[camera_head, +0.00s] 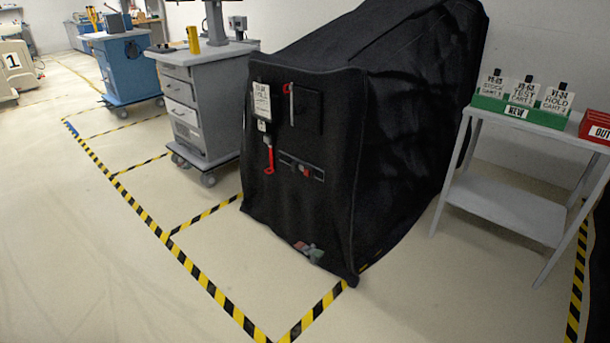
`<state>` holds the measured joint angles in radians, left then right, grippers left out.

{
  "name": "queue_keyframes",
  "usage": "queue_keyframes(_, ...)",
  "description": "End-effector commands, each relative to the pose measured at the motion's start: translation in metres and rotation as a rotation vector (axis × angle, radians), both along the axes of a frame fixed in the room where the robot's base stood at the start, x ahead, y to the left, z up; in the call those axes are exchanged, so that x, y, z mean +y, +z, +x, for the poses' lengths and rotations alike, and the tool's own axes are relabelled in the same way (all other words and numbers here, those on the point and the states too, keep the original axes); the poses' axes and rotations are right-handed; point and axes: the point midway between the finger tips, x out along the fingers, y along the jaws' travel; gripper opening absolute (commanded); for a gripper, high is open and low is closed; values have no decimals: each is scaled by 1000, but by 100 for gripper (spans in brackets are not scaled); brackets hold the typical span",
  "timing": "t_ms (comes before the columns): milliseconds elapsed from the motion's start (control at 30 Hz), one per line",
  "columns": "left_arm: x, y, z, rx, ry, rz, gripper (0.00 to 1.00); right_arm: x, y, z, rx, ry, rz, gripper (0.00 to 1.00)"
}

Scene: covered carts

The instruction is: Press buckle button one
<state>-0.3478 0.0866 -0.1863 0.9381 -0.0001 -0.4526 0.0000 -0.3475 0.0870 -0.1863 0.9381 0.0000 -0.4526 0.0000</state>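A large cart under a black cover (400,130) stands in the middle of the view. A dark strap with a small buckle (295,165) runs across its front face. A small red part, which looks like the buckle's button (306,171), shows on the strap; its details are too small to tell. A red tag or handle (268,157) hangs to the left of the strap. A white "HOLD" card (262,100) is at the upper left of the front face. Neither of my grippers is in view.
A grey cart (205,95) and a blue cart (125,70) stand to the left. A small table (510,208) on the right bears a green box (500,107) of cards and a red box (598,127). Yellow-black tape (190,267) marks the floor. The front-left floor is clear.

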Motion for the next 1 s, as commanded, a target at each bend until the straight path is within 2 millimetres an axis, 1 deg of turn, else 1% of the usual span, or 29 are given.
queue_keyframes(67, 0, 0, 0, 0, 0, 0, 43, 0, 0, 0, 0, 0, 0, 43)
queue_keyframes(167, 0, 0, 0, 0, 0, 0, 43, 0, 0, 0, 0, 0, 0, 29)
queue_keyframes(300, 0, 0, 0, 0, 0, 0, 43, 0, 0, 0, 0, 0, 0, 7)
queue_keyframes(367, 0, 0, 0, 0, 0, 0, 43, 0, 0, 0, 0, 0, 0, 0)
queue_keyframes(1000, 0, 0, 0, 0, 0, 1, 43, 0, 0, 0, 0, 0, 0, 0)
